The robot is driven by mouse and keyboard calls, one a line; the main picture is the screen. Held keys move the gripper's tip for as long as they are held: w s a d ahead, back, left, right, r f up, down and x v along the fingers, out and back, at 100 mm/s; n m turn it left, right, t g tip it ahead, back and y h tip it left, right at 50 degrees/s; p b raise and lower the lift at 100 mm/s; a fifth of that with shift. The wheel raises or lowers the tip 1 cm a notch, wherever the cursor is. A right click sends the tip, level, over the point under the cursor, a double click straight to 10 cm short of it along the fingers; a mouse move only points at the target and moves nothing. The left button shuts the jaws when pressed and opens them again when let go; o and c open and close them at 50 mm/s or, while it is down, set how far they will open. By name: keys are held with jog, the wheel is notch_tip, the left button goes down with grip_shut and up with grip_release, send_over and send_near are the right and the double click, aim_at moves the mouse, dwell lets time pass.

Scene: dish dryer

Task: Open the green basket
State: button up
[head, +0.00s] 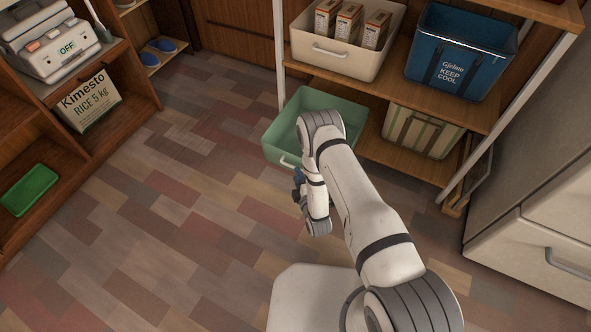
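The green basket (279,134) is a pale green open-topped bin with a white handle (289,162) on its front face. It sits at the lower shelf's left end and sticks out past the shelf front over the floor. Its inside looks empty where I can see it; my arm hides its right front part. My gripper (297,184) is a small dark shape just in front of and below the basket's handle. The fingers are too small and too covered by my wrist to tell if they are open or touching the handle.
A cream bin (325,57) with boxes and a blue cooler bag (455,62) stand on the shelf above. A striped basket (420,132) is right of the green one. A shelf post (280,50) rises behind it. The floor (150,210) to the left is clear.

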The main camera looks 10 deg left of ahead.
jog(key=v, duration=0.3)
jog(key=shift+s+d+p, duration=0.2)
jog(key=shift+s+p, duration=0.15)
